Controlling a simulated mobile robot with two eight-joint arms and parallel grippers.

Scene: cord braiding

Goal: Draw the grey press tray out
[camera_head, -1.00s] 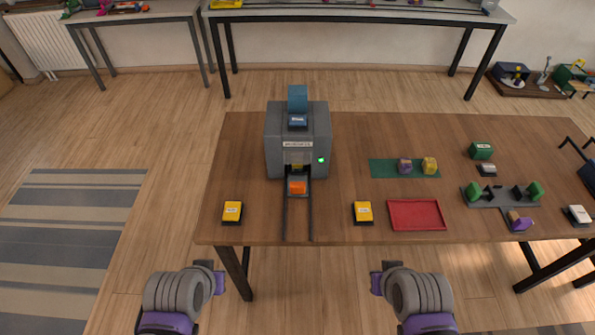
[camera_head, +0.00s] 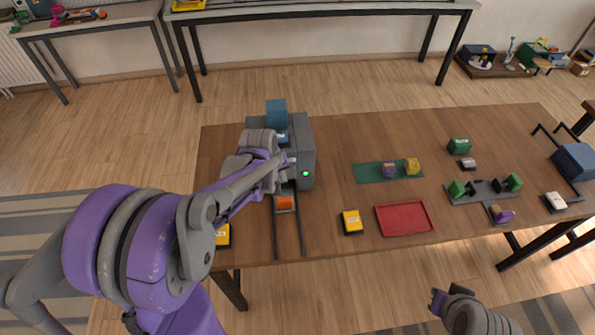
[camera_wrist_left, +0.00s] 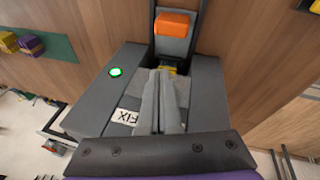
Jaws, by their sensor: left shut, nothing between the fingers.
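The grey press (camera_head: 307,150) stands near the back left of the table, with a green light lit on its front. Its grey press tray (camera_wrist_left: 173,47) lies on two dark rails in front of the press opening and carries an orange block (camera_head: 285,203). The block also shows in the wrist view (camera_wrist_left: 172,24). My left gripper (camera_wrist_left: 163,76) is shut and empty, above the press front, with its tips pointing towards the opening. A yellow piece shows just beyond the tips; I cannot tell if they touch it. My right gripper (camera_head: 438,300) is off the table's front side, its jaws unclear.
A blue block (camera_head: 276,112) tops the press. Yellow-topped boxes stand on both sides of the rails, the left one (camera_head: 222,236) partly behind my arm. To the right are a red tray (camera_head: 404,218) and a green mat (camera_head: 374,173) with two blocks.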

